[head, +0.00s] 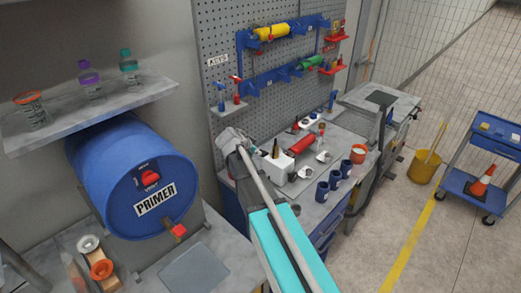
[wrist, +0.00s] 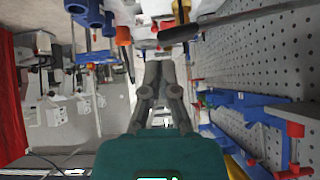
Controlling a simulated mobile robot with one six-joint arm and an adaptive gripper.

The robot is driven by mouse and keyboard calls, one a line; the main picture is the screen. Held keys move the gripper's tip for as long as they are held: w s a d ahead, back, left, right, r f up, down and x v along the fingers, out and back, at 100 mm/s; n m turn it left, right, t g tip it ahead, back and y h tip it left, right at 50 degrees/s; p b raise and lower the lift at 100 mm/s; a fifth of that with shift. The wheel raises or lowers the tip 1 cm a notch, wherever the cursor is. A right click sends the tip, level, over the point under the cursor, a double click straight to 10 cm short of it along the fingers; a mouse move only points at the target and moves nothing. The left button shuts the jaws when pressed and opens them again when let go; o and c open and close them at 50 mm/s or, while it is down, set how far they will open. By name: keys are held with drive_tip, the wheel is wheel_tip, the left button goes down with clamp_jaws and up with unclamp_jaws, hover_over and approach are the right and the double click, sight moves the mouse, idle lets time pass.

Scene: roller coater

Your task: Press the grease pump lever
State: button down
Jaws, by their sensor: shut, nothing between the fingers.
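My gripper (wrist: 160,68) shows in the wrist view, its two grey fingers together and empty. In the head view my arm reaches over the bench toward the pegboard; the fingers cannot be made out there. The pump body cannot be made out.
The pegboard (head: 213,75) carries a blue rack (head: 285,72). The bench holds a white box (head: 277,165), a red cylinder (head: 299,143) and several blue cups (head: 334,178). A blue primer drum (head: 105,165) lies at left. Open floor (head: 440,225) lies to the right.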

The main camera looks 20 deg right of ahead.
drive_tip(key=shift+p+v, duration=0.8)
drive_tip(key=shift+v, duration=0.85)
drive_tip(key=shift+d+f, duration=0.1)
idle(0.9)
